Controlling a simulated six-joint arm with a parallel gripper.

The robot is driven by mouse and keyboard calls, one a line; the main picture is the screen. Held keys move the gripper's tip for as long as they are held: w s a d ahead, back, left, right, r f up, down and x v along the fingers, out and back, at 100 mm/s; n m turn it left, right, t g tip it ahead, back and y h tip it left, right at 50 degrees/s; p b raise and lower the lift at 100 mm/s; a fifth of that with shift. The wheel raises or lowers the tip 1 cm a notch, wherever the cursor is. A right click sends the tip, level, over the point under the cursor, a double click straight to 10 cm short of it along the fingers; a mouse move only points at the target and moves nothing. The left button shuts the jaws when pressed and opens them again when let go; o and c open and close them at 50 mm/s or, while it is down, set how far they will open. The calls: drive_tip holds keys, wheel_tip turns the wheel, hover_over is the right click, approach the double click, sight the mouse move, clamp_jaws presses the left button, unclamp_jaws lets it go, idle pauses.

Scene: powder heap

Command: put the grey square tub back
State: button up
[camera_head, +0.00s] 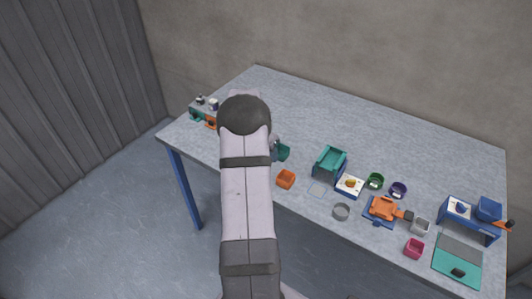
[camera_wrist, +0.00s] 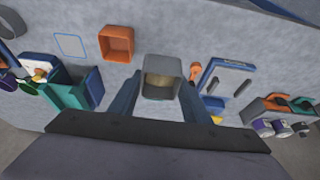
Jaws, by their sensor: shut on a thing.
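The grey square tub (camera_wrist: 160,66) is between the two blue fingers of my gripper (camera_wrist: 156,98) in the wrist view. My gripper is shut on it. Its opening faces the camera, and a tan patch shows inside.
An orange tub (camera_head: 286,179) stands beside the outline, with a teal holder (camera_head: 330,162) on the other side. The table's back is clear.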

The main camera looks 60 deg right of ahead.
drive_tip(key=shift+f, duration=0.15)
drive_tip(key=shift+f+b, duration=1.2)
drive_tip(key=shift+f, duration=1)
drive_tip(key=shift+f+b, duration=0.85)
drive_tip(key=shift+b, duration=0.1)
drive_tip(key=shift+f+b, duration=0.55)
drive_tip(key=shift+b, duration=0.6)
drive_tip(key=o, duration=1.7)
drive_tip(key=shift+r, duration=0.15)
drive_tip(key=shift+r+p, duration=1.9)
drive_tip(key=shift+r, duration=1.5)
